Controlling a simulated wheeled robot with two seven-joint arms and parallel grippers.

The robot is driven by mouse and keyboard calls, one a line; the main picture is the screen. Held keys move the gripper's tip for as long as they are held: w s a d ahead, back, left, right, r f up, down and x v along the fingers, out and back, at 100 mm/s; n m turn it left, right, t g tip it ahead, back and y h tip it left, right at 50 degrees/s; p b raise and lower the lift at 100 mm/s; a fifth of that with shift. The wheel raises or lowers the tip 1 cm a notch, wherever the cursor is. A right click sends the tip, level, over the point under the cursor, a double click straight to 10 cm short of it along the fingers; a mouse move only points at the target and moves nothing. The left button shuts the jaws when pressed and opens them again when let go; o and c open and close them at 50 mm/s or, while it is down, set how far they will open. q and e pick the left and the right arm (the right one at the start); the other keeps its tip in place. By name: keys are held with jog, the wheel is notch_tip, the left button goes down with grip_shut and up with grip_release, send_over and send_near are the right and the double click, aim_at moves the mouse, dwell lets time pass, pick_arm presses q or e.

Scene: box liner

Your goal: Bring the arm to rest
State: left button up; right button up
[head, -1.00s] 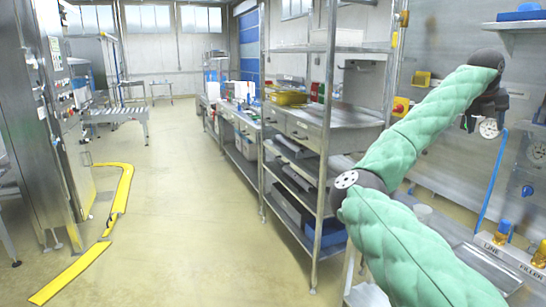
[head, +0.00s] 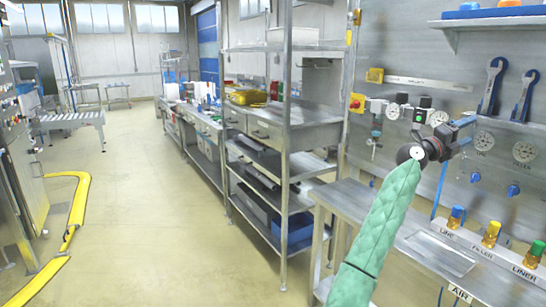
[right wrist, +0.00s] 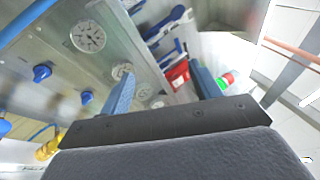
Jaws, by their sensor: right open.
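My right arm has a green padded sleeve and rises from the bottom of the head view. My right gripper (head: 466,124) is at its end, held up in front of the steel wall panel (head: 420,60). In the right wrist view its two blue fingers (right wrist: 162,72) stand wide apart with nothing between them. The gripper is clear of the workbench (head: 400,225) below it. My left gripper does not show.
Gauges, blue knobs and two hanging wrenches (head: 523,95) are on the wall panel close to the right gripper. Colored-top fittings (head: 491,233) stand along the bench. A steel shelf rack (head: 285,150) is left of the arm. The floor aisle (head: 140,200) is open.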

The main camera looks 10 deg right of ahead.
jog(key=w+a+f+n+t+y, duration=0.2)
jog(key=a+f+n+t+y, duration=0.4)
jog(key=a+n+t, duration=0.6)
jog(key=w+a+f+n+t+y, duration=0.2)
jog(key=a+f+n+t+y, duration=0.35)
jog(key=a+n+t, duration=0.65)
jog(key=s+a+f+n+g+y, duration=0.4)
jog(key=a+f+n+y, duration=0.35)
jog(key=f, duration=0.45)
jog(key=s+a+f+n+g+y, duration=0.4)
jog(key=a+f+n+y, duration=0.4)
jog(key=f, duration=0.5)
jog(key=s+a+f+g+h, duration=0.1)
jog(key=s+a+f+g, duration=0.35)
jog(key=s+f, duration=0.5)
jog(key=s+a+f+g, duration=0.4)
jog(key=s+a+f, duration=0.1)
jog(key=s+f, duration=0.45)
jog(key=s+a+f+g+h, duration=0.1)
jog(key=s+f+g, duration=0.1)
jog(key=s, duration=0.9)
jog(key=s+a+f+n+g+h, duration=0.1)
jog(key=s+f+g, duration=0.2)
jog(key=s, duration=0.9)
jog(key=shift+s+a+f+g+h, duration=0.2)
jog(key=shift+s+f+g+h, duration=0.1)
jog(key=shift+g, duration=0.85)
jog(key=shift+w, duration=0.1)
jog(key=shift+c, duration=0.2)
